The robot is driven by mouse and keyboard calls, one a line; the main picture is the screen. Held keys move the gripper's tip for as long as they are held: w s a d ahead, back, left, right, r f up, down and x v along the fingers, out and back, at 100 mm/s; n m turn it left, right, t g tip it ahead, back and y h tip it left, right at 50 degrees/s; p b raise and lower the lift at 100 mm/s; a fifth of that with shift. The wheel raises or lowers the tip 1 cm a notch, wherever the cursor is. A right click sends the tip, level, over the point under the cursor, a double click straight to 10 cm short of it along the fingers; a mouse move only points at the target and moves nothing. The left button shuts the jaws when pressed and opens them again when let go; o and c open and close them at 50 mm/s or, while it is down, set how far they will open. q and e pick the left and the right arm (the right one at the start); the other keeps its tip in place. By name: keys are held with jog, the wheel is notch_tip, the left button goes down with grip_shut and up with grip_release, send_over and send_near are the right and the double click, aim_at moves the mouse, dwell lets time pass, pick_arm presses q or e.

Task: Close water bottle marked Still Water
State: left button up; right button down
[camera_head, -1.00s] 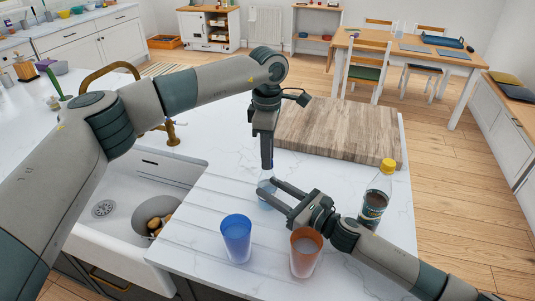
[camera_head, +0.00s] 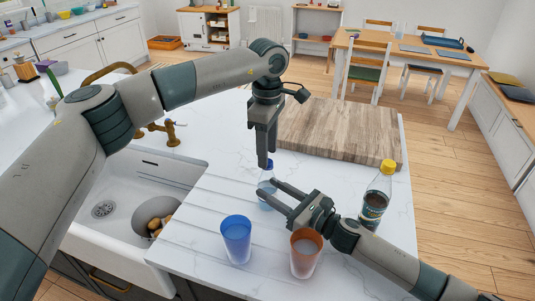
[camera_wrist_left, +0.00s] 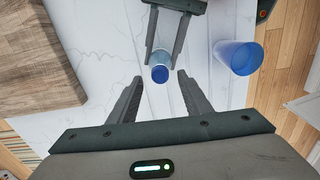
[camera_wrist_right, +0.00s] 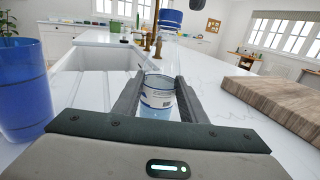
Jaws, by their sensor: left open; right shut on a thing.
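A clear water bottle (camera_head: 266,184) with a blue cap (camera_head: 269,163) stands upright on the counter. My right gripper (camera_head: 268,190) is shut around its body; the right wrist view shows the white and blue label (camera_wrist_right: 158,96) between the fingers, its words too small to read surely. The blue cap (camera_wrist_right: 171,18) sits on top of the clear neck. How tightly it sits I cannot tell. My left gripper (camera_head: 267,160) points down over the bottle, open. The left wrist view shows the cap (camera_wrist_left: 160,74) between its spread fingers, with gaps on both sides.
A blue cup (camera_head: 236,240) and an orange cup (camera_head: 305,252) stand in front of the bottle. A dark-drink bottle with a yellow cap (camera_head: 388,165) stands at right. A wooden board (camera_head: 340,135) lies behind, and a sink (camera_head: 125,195) is at left.

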aim_at(275, 192)
pick_arm(q)
notch_tip(275, 192, up, 10)
dwell(0.5)
jog(key=shift+r, duration=0.1)
pick_arm(e)
jog(key=c, duration=1)
grip_release()
jog(key=shift+d, duration=0.1)
jog(key=b+v, duration=0.2)
jog(key=v, duration=0.4)
jog(key=shift+s+d+f+b, duration=0.15)
jog(key=shift+f+b, duration=0.05)
jog(key=shift+b, duration=0.15)
jog(key=shift+s+d+r, duration=0.1)
jog(key=shift+s+d, duration=0.2)
pick_arm(q)
notch_tip(275, 192, down, 3)
jog(key=shift+r, duration=0.1)
pick_arm(e)
jog(key=shift+r, duration=0.15)
